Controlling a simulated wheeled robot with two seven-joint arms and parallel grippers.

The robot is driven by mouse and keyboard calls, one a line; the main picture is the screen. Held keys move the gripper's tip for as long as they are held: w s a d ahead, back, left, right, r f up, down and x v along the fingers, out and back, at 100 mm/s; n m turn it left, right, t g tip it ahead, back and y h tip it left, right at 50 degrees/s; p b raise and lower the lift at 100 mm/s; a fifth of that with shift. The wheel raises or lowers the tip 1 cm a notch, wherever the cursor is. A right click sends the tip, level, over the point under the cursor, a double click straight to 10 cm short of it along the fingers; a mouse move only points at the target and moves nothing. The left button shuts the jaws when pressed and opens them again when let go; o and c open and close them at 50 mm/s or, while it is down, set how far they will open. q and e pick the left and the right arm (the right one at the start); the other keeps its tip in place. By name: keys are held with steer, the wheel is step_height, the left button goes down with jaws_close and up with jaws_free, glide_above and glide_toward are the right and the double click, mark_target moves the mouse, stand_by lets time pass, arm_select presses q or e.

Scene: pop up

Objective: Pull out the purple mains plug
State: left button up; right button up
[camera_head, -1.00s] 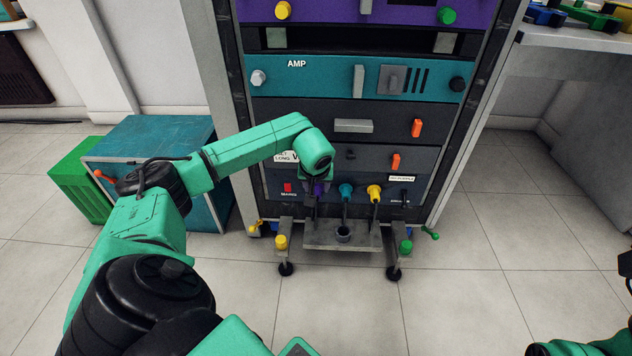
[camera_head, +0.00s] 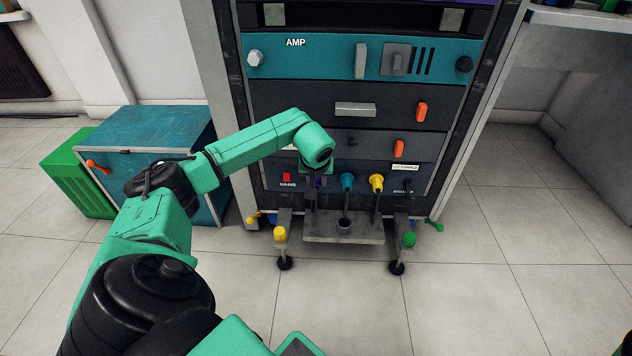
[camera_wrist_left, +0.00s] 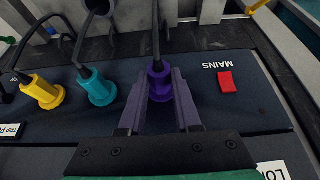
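The purple mains plug (camera_wrist_left: 160,82) sits at the dark lower panel of the rack, with a dark cable running from it. It shows in part in the head view (camera_head: 319,183), below my left gripper (camera_head: 313,172). In the left wrist view, the two purple-grey fingers of my left gripper (camera_wrist_left: 160,88) lie one on each side of the plug, and no gap shows between them and it. The fingers hide the plug's sides. A red switch marked MAINS (camera_wrist_left: 228,82) is beside it. My right gripper is out of view.
A teal plug (camera_head: 347,182) and a yellow plug (camera_head: 376,183) stand beside the purple one, each with a cable. A grey ledge (camera_head: 320,232) with a dark ring juts out below. A teal cabinet (camera_head: 150,140) stands left of the rack; the floor in front is clear.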

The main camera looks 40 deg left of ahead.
arm_select(q)
steer(key=shift+r, duration=0.1)
jaws_close()
steer(key=shift+s+d, duration=0.15)
steer(key=shift+s, duration=0.05)
steer(key=shift+s+d+r+p, duration=0.2)
steer(key=shift+s+d+p, duration=0.1)
steer(key=shift+s+p, duration=0.25)
steer(key=s+d, duration=0.1)
steer(key=s+d+p, duration=0.1)
steer(key=s, duration=0.1)
steer(key=shift+d+f, duration=0.15)
steer(key=shift+d, duration=0.1)
